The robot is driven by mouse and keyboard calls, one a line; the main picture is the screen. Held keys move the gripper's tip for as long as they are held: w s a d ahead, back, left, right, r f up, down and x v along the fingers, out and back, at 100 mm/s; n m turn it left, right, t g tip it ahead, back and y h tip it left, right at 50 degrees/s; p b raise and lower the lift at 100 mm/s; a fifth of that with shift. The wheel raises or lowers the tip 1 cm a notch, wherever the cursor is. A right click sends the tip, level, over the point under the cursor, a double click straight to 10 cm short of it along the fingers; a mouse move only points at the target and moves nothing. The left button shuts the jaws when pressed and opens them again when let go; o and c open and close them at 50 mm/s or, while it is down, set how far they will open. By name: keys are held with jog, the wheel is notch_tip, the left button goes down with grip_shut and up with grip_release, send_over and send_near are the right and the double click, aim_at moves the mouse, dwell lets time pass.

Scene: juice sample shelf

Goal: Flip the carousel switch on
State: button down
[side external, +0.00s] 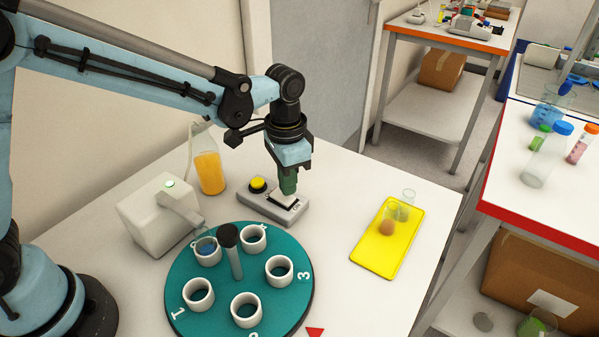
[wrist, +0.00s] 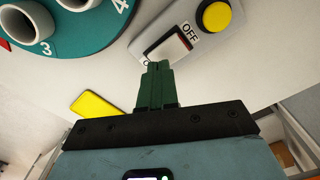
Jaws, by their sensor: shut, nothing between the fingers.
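The grey switch box (side external: 262,208) lies on the white table behind the teal carousel (side external: 240,312). It bears a round yellow button (side external: 258,184) and a white rocker switch (wrist: 170,50). In the wrist view, an OFF label sits at the rocker's end near the button, where a dark and red edge shows. My fingertips partly cover the label at the other end. My gripper (side external: 288,190) points down with its green fingers shut and empty, at the rocker's end away from the button; it also shows in the wrist view (wrist: 157,68). I cannot tell whether it touches the rocker.
The carousel holds several white cups and a dark-topped post (side external: 233,255). A white dispenser (side external: 152,217) and an orange juice bottle (side external: 209,172) stand left of the switch box. A yellow tray (side external: 375,255) with small vials lies right, with clear table between.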

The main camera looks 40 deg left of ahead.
aim_at(286, 198)
jog(key=shift+r, duration=2.65)
jog(key=shift+s+a+r+n+t, duration=0.5)
jog(key=shift+s+a+n+t, duration=0.6)
jog(key=shift+s+a, duration=1)
jog(key=shift+s+a+r+n+t, duration=0.55)
jog(key=shift+s+a+n+t, duration=0.55)
jog(key=shift+s+a, duration=1)
jog(key=shift+s+a+r+n+t, duration=0.5)
jog(key=shift+s+a+n+t, duration=0.3)
jog(key=shift+s+a+t, duration=1.2)
